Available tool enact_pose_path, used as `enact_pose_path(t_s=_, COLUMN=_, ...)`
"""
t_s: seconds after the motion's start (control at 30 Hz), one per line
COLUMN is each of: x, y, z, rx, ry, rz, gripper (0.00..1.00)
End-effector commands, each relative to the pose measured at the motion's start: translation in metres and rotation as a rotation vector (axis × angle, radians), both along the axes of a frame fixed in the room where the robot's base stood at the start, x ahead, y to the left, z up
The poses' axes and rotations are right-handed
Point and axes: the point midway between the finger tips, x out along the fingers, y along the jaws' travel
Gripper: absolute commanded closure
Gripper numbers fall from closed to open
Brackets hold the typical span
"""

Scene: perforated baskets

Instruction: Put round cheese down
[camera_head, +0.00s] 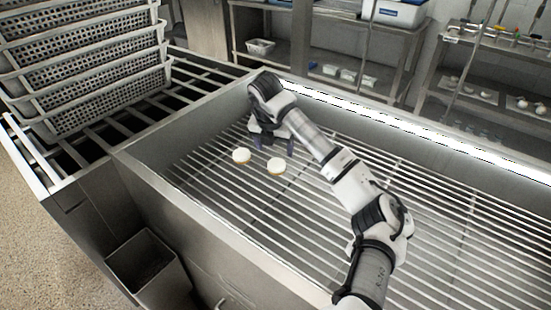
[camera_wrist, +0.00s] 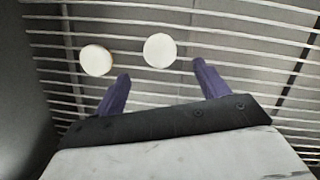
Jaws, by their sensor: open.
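In the wrist view one cheese (camera_wrist: 160,50) sits just beyond the gap between my open purple fingers (camera_wrist: 161,70). The other cheese (camera_wrist: 97,60) lies to the left, just past the left fingertip. Nothing is held between the fingers.
The steel basin's grate (camera_head: 440,240) has bare bars to the right, partly under my arm. The basin's raised rim (camera_head: 180,200) borders it. Stacked grey perforated baskets (camera_head: 80,60) stand on a rack at the left. Shelves with containers (camera_head: 345,73) stand behind.

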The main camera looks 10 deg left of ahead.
Motion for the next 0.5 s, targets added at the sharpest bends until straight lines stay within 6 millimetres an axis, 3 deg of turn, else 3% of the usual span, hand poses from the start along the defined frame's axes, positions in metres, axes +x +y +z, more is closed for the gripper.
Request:
enact_pose_path(t_s=0.2, x=-0.008, y=0.001, z=0.029, rx=0.0, ry=-0.001, rz=0.001, gripper=0.26)
enact_pose_path(t_s=0.5, x=-0.01, y=0.001, z=0.035, rx=0.0, ry=0.001, rz=0.0, gripper=0.26)
